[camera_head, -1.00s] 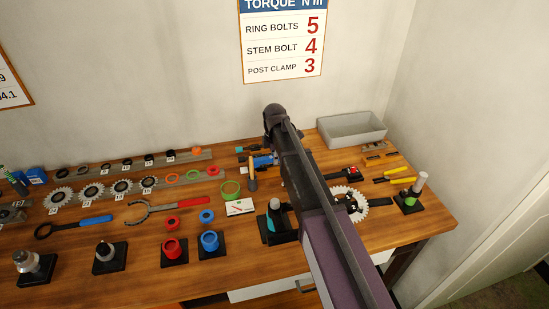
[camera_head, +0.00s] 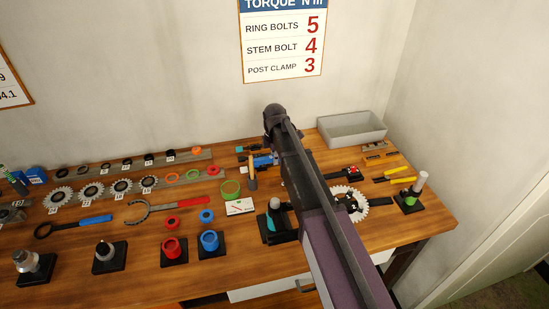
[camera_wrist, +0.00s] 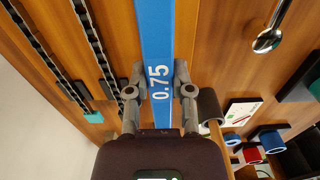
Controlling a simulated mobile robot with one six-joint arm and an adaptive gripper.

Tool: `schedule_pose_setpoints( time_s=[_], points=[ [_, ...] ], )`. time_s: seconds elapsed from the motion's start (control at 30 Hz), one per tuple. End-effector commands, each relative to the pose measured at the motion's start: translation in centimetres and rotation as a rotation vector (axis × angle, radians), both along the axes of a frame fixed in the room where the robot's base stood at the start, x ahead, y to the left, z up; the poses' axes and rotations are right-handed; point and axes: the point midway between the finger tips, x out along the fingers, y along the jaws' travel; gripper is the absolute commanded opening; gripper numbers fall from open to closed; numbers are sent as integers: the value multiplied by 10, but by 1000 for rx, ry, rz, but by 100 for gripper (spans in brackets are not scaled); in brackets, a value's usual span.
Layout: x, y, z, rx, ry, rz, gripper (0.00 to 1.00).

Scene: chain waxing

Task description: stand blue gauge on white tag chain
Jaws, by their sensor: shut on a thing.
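The blue gauge (camera_wrist: 157,30), marked 0.75 in white, is between the fingers of my gripper (camera_wrist: 159,78) in the wrist view. The fingers are shut on its two edges, and its far end runs out of the top of the picture. Two dark chains (camera_wrist: 45,52) (camera_wrist: 96,42) lie on the bench to the left of the gauge. A teal tag (camera_wrist: 93,117) is at the end of one chain. I cannot make out a white tag. In the head view, my arm hides most of the gripper; a blue patch (camera_head: 264,160) shows beside it.
The wooden bench (camera_head: 130,285) holds sprockets (camera_head: 92,192), red and blue cups (camera_head: 209,242) and several tools. A grey bin (camera_head: 350,130) stands at the back right. In the wrist view, a white card (camera_wrist: 241,112) and a spoon-shaped metal tool (camera_wrist: 268,40) lie to the right.

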Motion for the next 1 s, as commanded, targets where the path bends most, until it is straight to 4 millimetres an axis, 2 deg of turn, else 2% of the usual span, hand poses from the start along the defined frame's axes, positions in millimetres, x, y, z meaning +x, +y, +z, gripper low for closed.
schedule_pose_setpoints(
  time_s=[0.83,0.87,0.97,1.0],
  points=[
    [0,0,-5,0,0,0,0],
    [0,0,-5,0,0,0,36],
    [0,0,-5,0,0,0,65],
    [0,0,-5,0,0,0,70]
  ],
)
